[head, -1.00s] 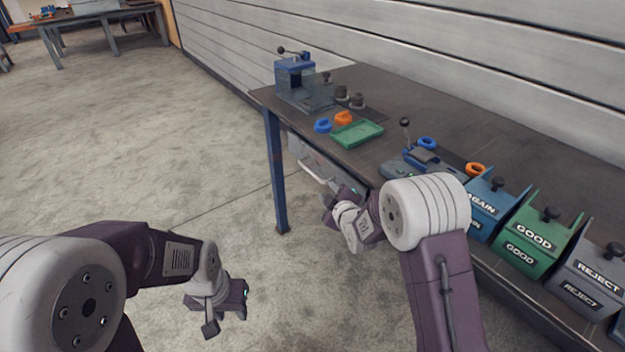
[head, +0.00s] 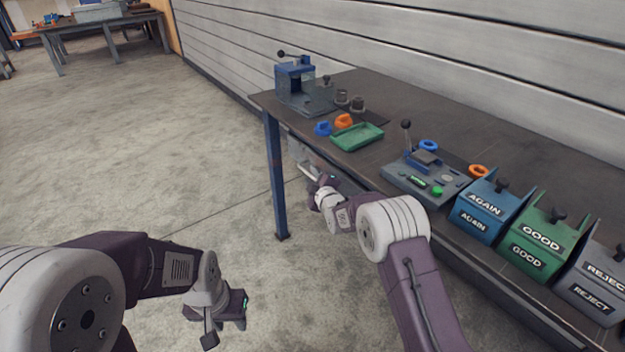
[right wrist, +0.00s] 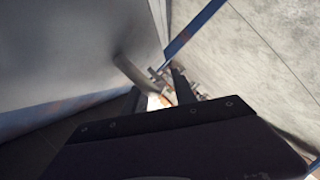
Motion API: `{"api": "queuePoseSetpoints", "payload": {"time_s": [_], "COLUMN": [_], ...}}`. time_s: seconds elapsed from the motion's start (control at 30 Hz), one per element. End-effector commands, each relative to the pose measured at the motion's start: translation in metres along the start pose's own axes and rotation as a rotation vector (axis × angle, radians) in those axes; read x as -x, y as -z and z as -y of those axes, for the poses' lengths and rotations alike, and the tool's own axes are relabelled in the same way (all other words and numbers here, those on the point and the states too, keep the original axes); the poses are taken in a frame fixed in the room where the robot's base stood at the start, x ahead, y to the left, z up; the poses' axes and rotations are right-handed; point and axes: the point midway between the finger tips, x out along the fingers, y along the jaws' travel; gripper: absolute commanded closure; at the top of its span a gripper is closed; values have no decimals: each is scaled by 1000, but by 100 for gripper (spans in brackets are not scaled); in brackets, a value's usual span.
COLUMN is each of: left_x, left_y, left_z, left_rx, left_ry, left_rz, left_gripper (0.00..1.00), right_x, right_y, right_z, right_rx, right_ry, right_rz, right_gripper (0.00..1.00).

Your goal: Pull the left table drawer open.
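The left table drawer (head: 300,154) is a grey box front under the table's left end, with a pale bar handle (head: 308,171). It looks shut, though my right arm hides part of it. My right gripper (head: 322,179) is at the handle. In the right wrist view, the grey drawer front (right wrist: 75,45) fills the left side and the curved handle (right wrist: 128,72) runs down to my right gripper (right wrist: 165,82). The fingers look apart, with the handle's end at the gap; contact is unclear. My left gripper (head: 228,325) hangs open and empty over the floor.
The table (head: 365,85) carries a blue press (head: 297,82), a green tray (head: 357,136), a control box (head: 425,180) and labelled bins (head: 487,207) along its front. A blue table leg (head: 276,175) stands left of the drawer. The floor left is clear.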

Motion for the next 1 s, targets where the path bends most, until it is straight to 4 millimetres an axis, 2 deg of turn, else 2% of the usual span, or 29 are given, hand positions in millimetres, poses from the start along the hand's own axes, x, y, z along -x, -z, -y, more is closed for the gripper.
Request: {"api": "queuePoseSetpoints", "payload": {"time_s": [0.13,0.17,0.27,0.3,1.0], "left_x": [0,0,0,0,0], "left_y": [0,0,0,0,0], "left_z": [0,0,0,0,0], "left_rx": [0,0,0,0,0], "left_ry": [0,0,0,0,0], "left_rz": [0,0,0,0,0], "left_gripper": [64,64,64,64,64], "right_x": [0,0,0,0,0], "right_y": [0,0,0,0,-1], "right_z": [0,0,0,0,0], "right_rx": [0,0,0,0,0], "right_ry": [0,0,0,0,1], "right_rz": [0,0,0,1,1], "right_gripper": [67,70,98,100,100]}}
